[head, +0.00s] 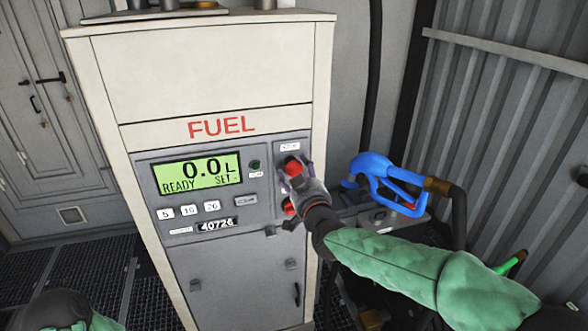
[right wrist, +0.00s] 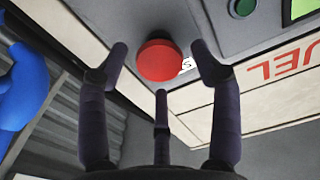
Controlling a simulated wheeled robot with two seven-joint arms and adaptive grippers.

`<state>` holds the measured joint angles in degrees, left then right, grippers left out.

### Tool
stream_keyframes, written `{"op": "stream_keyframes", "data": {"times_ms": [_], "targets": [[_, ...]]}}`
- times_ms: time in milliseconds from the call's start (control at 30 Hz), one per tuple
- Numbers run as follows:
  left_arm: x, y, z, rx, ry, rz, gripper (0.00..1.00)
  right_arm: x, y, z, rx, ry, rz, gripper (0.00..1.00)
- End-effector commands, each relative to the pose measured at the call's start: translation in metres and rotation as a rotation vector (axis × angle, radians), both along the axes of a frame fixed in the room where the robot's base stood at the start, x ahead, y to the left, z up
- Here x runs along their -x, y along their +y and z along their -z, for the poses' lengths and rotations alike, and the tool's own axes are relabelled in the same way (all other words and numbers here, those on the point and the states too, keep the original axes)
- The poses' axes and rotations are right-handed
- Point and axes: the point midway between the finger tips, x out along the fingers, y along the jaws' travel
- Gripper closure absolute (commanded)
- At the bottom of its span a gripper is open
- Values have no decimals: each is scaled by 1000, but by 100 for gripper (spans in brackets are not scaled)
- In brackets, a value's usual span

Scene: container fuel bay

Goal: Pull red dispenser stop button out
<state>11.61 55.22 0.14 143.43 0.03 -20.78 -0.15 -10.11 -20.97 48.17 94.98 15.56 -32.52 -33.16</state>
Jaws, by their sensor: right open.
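The red stop button (head: 292,167) is on the right side of the grey dispenser panel (head: 240,182), under a small label. My right gripper (head: 292,182) is in front of the panel at the button and hides part of it. In the right wrist view the round red button (right wrist: 159,60) shows between the spread fingers of my right gripper (right wrist: 158,62). The fingers are open on both sides of the button, with visible gaps. A second red part (head: 289,207) shows lower on the panel, partly behind my gripper. My left gripper is not clearly visible; part of my left arm shows at bottom left.
A blue fuel nozzle (head: 385,178) hangs right of the dispenser, close to my right forearm, with a dark hose (head: 458,215). The display (head: 198,173) reads 0.0 L, READY. A green button (right wrist: 242,8) is near the red one. Corrugated wall (head: 520,140) stands at right.

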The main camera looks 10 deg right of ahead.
Motion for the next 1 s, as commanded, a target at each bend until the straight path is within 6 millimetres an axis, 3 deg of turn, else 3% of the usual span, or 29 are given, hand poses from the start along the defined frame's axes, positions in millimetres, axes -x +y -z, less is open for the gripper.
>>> {"op": "stream_keyframes", "data": {"times_ms": [533, 1000], "targets": [[0, 0, -2, 0, 0, 0, 29, 46, -1, -1, -1, 0, -1, 35], [0, 0, -2, 0, 0, 0, 29, 50, -1, 5, -1, 10, -3, 35]]}}
